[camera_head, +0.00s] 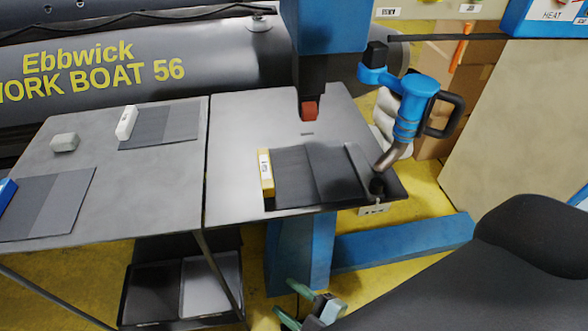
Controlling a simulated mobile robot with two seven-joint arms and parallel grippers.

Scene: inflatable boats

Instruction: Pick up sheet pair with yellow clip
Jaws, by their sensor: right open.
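The sheet pair (292,176) is dark grey and lies flat on the right-hand worktop, near its front edge. The yellow clip (266,172), with a white label, sits on the pair's left end. My right gripper (289,304) is at the bottom of the view, low and in front of the worktop, well apart from the pair. Its greenish fingers are spread and nothing is between them. My left gripper does not show.
A blue press column with a red tip (309,111) hangs over the worktop (240,130). A blue hot-air tool (410,105) stands at the pair's right. The left table (165,180) holds sheets with a white clip (127,122) and a blue clip (6,191).

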